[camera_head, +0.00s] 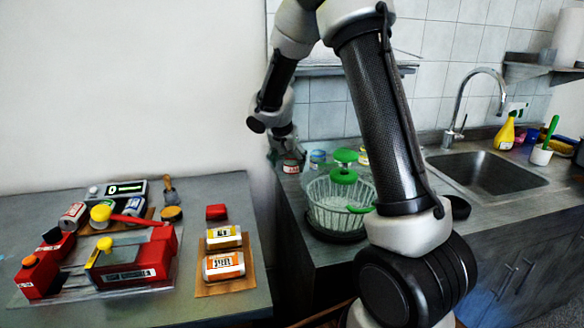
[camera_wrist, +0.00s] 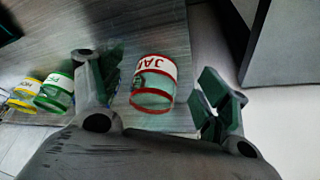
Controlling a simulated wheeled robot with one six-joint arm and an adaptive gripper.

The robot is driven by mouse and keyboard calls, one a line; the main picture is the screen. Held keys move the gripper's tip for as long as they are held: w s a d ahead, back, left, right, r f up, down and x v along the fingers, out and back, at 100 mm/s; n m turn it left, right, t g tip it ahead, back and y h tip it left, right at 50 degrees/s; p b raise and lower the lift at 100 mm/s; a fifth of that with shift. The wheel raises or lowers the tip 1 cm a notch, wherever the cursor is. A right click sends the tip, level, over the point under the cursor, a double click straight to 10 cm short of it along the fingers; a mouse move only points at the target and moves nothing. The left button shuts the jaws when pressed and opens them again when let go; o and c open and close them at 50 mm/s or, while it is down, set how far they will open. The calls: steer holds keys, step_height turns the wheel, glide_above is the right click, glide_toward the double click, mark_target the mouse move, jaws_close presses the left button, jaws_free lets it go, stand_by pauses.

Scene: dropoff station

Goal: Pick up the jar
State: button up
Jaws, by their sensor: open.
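The jar (camera_wrist: 153,95) is clear, with red rims and a white label whose lettering is only partly readable. It stands on the grey counter near its edge; in the head view the jar (camera_head: 291,167) shows just below my gripper (camera_head: 283,146). In the wrist view my gripper (camera_wrist: 160,92) is open, with one dark green finger on each side of the jar. The left finger is close to the jar, and a wider gap shows on the right. Whether either finger touches it cannot be told.
A green-banded jar (camera_wrist: 56,92) and a yellow-banded jar (camera_wrist: 25,93) stand left of my gripper in the wrist view. A lower-left table (camera_head: 235,195) holds a scale and cans.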

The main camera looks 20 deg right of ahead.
mark_target(292, 157)
steer(key=w+d, duration=0.2)
steer(key=shift+w+d+f, duration=0.3)
steer(key=shift+f, duration=0.05)
steer(key=shift+w+f, duration=0.1)
steer(key=shift+f, duration=0.1)
steer(key=c, duration=1.2)
steer(key=shift+r, duration=0.15)
steer(key=shift+r, duration=0.3)
steer(key=s+a, duration=1.2)
steer(key=s, duration=0.1)
steer(key=shift+a+r, duration=0.15)
steer(key=shift+r, duration=0.15)
steer(key=shift+s, duration=0.1)
